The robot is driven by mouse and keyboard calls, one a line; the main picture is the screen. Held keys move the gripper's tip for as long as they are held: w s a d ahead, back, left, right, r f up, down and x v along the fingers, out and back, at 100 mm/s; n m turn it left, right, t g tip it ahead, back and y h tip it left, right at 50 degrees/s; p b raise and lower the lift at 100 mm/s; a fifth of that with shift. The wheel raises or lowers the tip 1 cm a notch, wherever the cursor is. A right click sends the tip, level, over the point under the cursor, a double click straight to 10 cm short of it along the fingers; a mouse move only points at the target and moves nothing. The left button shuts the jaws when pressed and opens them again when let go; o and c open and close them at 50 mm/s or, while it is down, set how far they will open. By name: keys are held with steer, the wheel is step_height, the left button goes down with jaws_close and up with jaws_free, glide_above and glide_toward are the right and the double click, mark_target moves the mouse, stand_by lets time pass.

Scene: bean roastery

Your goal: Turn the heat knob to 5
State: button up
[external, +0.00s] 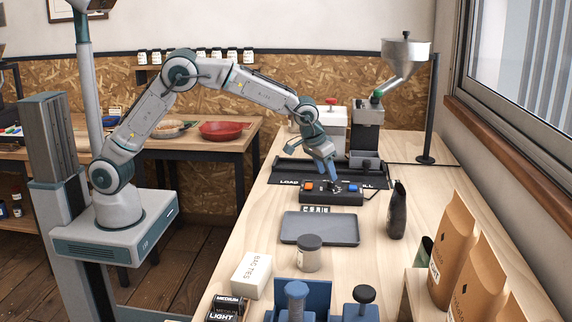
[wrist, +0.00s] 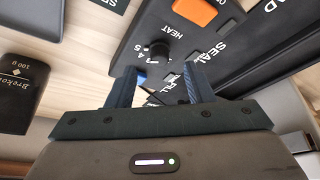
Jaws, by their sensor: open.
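The heat knob (wrist: 159,52) is a small black knob on a dark control box (external: 331,198), beside the label HEAT and a row of numbers in the wrist view. Which number it points at I cannot tell. An orange button (wrist: 194,12) sits on the same panel; it also shows in the external view (external: 309,187). A blue button (external: 353,188) sits at the box's other end. My gripper (wrist: 160,72) is open, its two blue fingers pointing at the panel. The knob appears just beyond the fingertips, roughly between them. In the external view my gripper (external: 333,178) is low over the box and partly hides the knob.
A grey tray (external: 320,229) and a lidded jar (external: 309,253) stand in front of the box. A black bottle (external: 397,212) stands to its right. Behind it are a black labelled mat (external: 283,172) and a grinder (external: 366,130). Bare wood lies at the right.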

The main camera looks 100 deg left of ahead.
mark_target(330, 182)
steer(key=shift+x, duration=2.15)
steer(key=c, duration=1)
steer(key=shift+w+n, duration=0.1)
steer(key=shift+n, duration=0.5)
